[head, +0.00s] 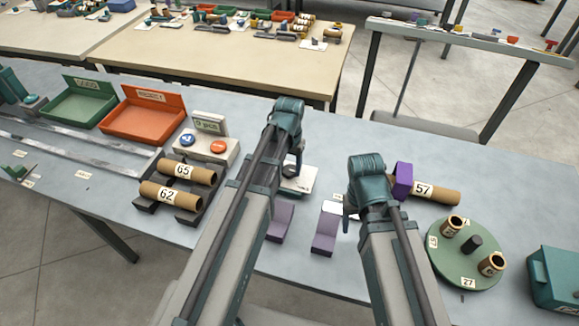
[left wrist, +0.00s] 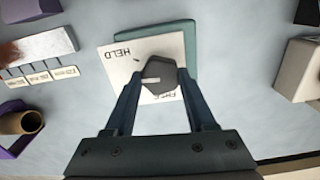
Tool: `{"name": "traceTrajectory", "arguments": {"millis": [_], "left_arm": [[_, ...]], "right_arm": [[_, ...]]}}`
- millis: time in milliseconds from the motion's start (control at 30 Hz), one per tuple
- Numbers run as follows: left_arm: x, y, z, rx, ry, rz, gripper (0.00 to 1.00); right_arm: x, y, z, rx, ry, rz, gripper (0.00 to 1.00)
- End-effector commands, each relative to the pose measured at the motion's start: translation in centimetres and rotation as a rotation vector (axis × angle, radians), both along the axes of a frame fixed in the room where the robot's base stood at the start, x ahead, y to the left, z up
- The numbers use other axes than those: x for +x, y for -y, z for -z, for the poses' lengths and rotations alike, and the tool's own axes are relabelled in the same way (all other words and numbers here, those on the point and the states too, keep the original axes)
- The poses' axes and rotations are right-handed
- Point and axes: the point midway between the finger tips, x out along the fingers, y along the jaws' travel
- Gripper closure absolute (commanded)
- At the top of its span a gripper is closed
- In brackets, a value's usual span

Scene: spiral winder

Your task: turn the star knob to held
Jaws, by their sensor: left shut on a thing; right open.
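The dark star knob (left wrist: 159,75) sits on a white plate (left wrist: 118,66) marked HELD at upper left and FREE at lower right in the left wrist view. A pale mark on the knob points left, between the two words. My left gripper (left wrist: 158,88) is shut on the knob, one finger on each side. In the head view my left gripper (head: 292,168) reaches down onto the white plate (head: 303,184), and the knob is hidden. My right gripper (head: 350,212) is open, partly hidden by its arm, and apart from the plate.
Two purple supports (head: 280,222) (head: 325,230) stand in front of the plate. Tube 57 (head: 435,191) lies at right in a purple holder (head: 402,180). A green turntable (head: 440,268) is further right. Tubes 65 and 62 (head: 170,193) rest on a rack at left.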

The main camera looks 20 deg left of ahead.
Motion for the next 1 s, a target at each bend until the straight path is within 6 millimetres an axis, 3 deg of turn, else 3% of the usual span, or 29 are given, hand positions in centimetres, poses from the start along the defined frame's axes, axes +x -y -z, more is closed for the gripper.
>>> {"name": "traceTrajectory", "arguments": {"millis": [500,1000], "left_arm": [[-0.01,0.00,0.01,0.000,0.000,0.365,1.00],[-0.01,0.01,0.01,0.000,0.000,0.465,1.00]], "right_arm": [[0.00,0.00,0.01,0.000,0.000,0.000,0.37],[0.00,0.00,0.01,0.000,0.000,0.000,0.37]]}}
